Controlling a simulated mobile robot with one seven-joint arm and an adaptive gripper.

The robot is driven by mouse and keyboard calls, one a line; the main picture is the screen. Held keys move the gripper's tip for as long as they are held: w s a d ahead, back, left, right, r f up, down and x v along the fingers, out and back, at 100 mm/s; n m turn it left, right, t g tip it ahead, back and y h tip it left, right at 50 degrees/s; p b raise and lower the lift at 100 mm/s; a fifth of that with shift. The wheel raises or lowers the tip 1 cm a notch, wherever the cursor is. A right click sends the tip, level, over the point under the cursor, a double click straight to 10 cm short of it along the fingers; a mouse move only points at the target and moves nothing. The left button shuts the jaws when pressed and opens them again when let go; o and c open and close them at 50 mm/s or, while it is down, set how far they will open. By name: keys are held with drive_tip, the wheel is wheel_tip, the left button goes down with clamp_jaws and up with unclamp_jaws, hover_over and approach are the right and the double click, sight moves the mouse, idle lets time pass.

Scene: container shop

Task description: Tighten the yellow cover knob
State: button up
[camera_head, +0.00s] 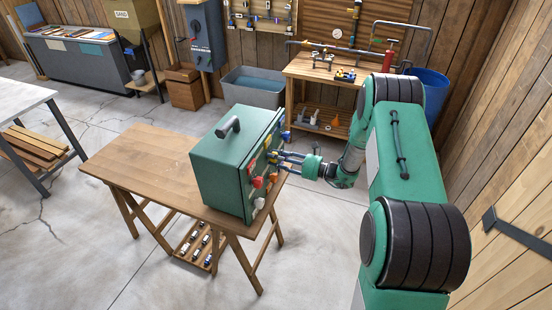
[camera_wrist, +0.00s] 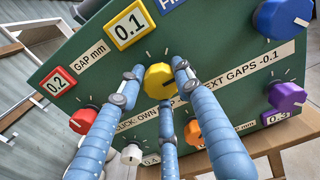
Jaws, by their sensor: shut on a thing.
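The yellow cover knob (camera_wrist: 159,82) is on the dark green panel of a box, seen in the wrist view. My gripper (camera_wrist: 160,84) has three blue fingers closed around the knob, one at the left, one at the right and one below. In the head view the green box (camera_head: 222,168) stands on a wooden table, and my gripper (camera_head: 279,158) reaches its right-hand face from the right. The fingers partly hide that face there.
A red knob (camera_wrist: 84,118), orange knob (camera_wrist: 193,132), white knob (camera_wrist: 132,154), purple knob (camera_wrist: 287,97) and blue knob (camera_wrist: 283,17) surround it. The panel has a yellow 0.1 label (camera_wrist: 129,27) and a red 0.2 label (camera_wrist: 58,83). The wooden table (camera_head: 140,165) is bare left of the box.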

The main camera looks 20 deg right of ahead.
drive_tip(key=o, duration=1.2)
drive_tip(key=shift+w+r, duration=0.1)
drive_tip(key=shift+r, duration=0.2)
drive_tip(key=shift+c, duration=0.2)
drive_tip(key=shift+f, duration=0.15)
drive_tip(key=shift+d, duration=0.1)
drive_tip(key=v, duration=1.2)
